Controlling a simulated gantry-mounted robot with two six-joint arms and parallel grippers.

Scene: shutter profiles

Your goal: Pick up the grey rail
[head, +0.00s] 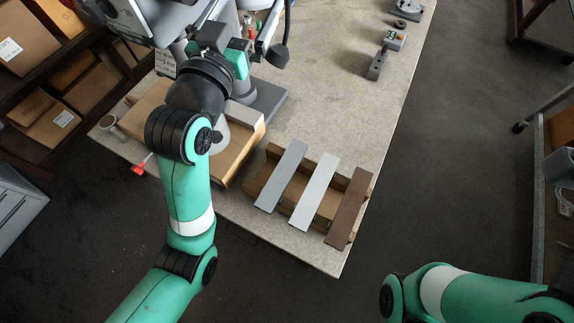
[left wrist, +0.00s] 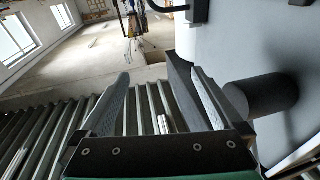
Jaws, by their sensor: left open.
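The grey rail (head: 281,176) is a long flat strip, the leftmost of three strips lying side by side across a wooden rack near the front of the table in the head view. A white strip (head: 315,192) and a brown strip (head: 348,208) lie to its right. My left arm reaches past the rack to the machine at the back; its fingers are not clear there. In the left wrist view my left gripper (left wrist: 160,75) is open, with nothing held between its two fingers. Several pale slats show beyond and between the fingers. My right gripper is out of view.
A wooden tray (head: 246,153) stands left of the rack, partly behind my left arm. A small grey device (head: 392,40) stands at the table's back right. The table (head: 345,120) is clear between that device and the rack. A dark cylinder (left wrist: 270,95) shows right of the fingers.

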